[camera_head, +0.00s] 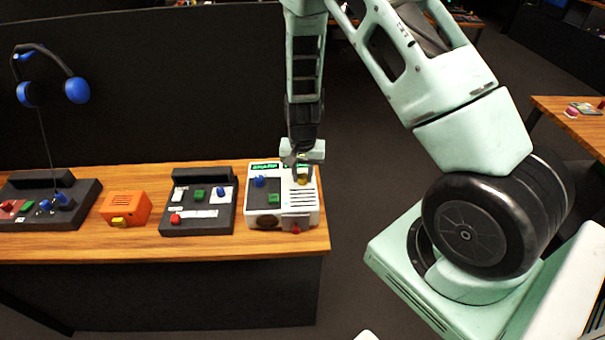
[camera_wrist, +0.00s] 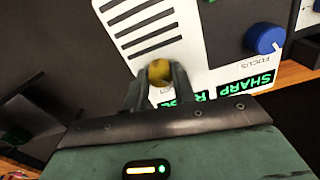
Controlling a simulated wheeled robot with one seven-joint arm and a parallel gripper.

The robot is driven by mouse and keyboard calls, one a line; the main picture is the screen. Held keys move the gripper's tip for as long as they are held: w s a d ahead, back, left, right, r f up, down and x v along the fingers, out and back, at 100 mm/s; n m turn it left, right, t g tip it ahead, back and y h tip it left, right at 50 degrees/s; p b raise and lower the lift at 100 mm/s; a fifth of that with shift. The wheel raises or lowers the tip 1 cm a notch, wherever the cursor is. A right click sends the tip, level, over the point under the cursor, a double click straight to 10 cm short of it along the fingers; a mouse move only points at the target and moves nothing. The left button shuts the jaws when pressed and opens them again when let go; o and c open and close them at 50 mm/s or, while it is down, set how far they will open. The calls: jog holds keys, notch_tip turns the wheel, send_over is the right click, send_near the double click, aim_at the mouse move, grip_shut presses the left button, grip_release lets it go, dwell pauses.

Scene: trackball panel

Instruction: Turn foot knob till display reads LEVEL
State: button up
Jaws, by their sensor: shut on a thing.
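A white panel box (camera_head: 309,208) with a dark face stands at the right end of the wooden desk. A yellow knob (camera_head: 303,179) sits at its upper right; it also shows in the wrist view (camera_wrist: 159,71). My gripper (camera_wrist: 160,80) is shut on this yellow knob from above, one finger on each side. A green display (camera_wrist: 246,84) reads SHARP, upside down in the wrist view, near the label FOCUS. A second green display (camera_wrist: 187,95) beside it is partly hidden by my gripper and I cannot read it.
The box also has a blue knob (camera_head: 259,182), a green knob (camera_head: 274,198) and a red knob (camera_head: 296,230). A dark panel (camera_head: 197,222) and an orange box (camera_head: 126,207) stand to its left. A black partition (camera_head: 150,80) rises behind the desk.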

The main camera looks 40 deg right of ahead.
aim_at(302, 177)
dwell(0.4)
jog(key=o, duration=1)
jog(key=shift+r, duration=0.1)
notch_tip(302, 177, up, 17)
jog(key=shift+r+b, duration=0.15)
jog(key=shift+b, duration=0.8)
